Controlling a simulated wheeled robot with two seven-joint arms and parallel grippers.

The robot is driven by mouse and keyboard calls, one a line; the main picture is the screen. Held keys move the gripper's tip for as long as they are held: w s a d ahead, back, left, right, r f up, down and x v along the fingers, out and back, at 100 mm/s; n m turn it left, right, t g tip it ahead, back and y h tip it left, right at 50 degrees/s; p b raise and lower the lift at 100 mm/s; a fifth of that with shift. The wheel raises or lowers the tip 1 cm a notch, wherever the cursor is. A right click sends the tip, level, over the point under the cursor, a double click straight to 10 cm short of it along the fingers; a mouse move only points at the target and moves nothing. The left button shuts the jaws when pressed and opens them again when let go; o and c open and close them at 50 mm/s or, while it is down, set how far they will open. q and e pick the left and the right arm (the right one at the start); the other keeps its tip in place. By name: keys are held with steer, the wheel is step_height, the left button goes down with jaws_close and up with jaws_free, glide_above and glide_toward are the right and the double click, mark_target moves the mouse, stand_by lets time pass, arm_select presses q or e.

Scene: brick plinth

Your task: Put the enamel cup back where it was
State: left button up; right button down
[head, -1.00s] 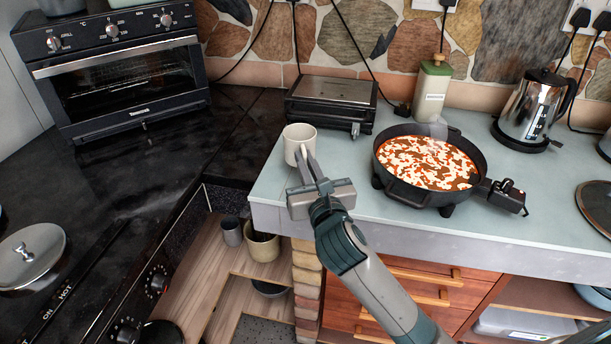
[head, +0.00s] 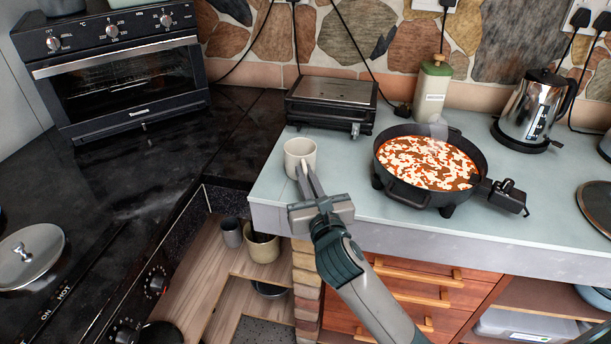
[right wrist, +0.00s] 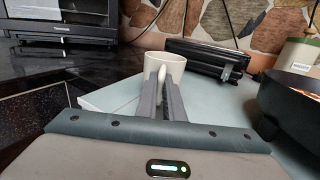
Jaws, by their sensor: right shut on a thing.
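The white enamel cup (head: 301,155) is upright at the left end of the pale blue-grey countertop (head: 290,184), in front of the black grill press. My right gripper (head: 305,175) reaches it from the front and is shut on the cup's near side, at what looks like its handle. In the right wrist view the cup (right wrist: 166,66) stands straight ahead, with the fingers (right wrist: 161,84) closed around the pale handle. I cannot tell whether the cup's base touches the counter. My left gripper is not in view.
A black electric pan (head: 430,170) of red-and-white food stands to the right of the cup. The grill press (head: 331,104) is behind it. The counter's left edge drops off beside the cup.

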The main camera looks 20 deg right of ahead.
steer(key=c, duration=1.9)
jaws_free()
steer(key=shift+r, duration=0.1)
steer(key=s+a, duration=0.1)
steer(key=s, duration=1.1)
steer(key=shift+a+b, duration=0.15)
steer(key=shift+b, duration=0.25)
